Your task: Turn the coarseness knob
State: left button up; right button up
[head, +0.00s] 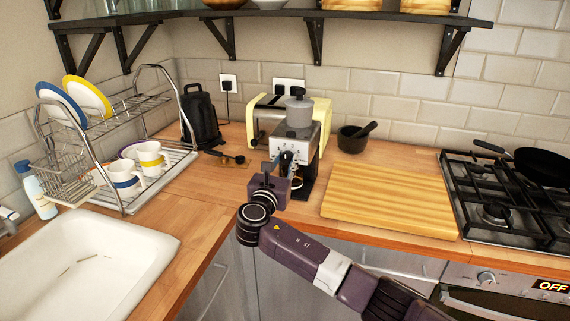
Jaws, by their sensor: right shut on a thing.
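The grinder (301,138) stands on the wooden counter. It has a steel body, a grey hopper on top and dark numbers on its front face. My right gripper (277,171) is at the front of the grinder, low and to the left, just below the numbers. It is shut on the coarseness knob, which is mostly hidden by the fingers. The dark wrist also covers part of the grinder's lower front. My left gripper is not in view.
A cream toaster (263,113) is close behind the grinder, and a dark mortar (353,139) stands to its right. A dish rack (150,170) and sink (85,262) are left.

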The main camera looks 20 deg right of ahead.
jog(key=shift+f+m+b, duration=0.1)
jog(key=shift+m+b, duration=0.8)
jog(key=shift+m, duration=1.1)
jog(key=o, duration=1.2)
jog(key=shift+c, duration=0.2)
jog(key=v, duration=1.2)
jog(key=shift+a, duration=0.1)
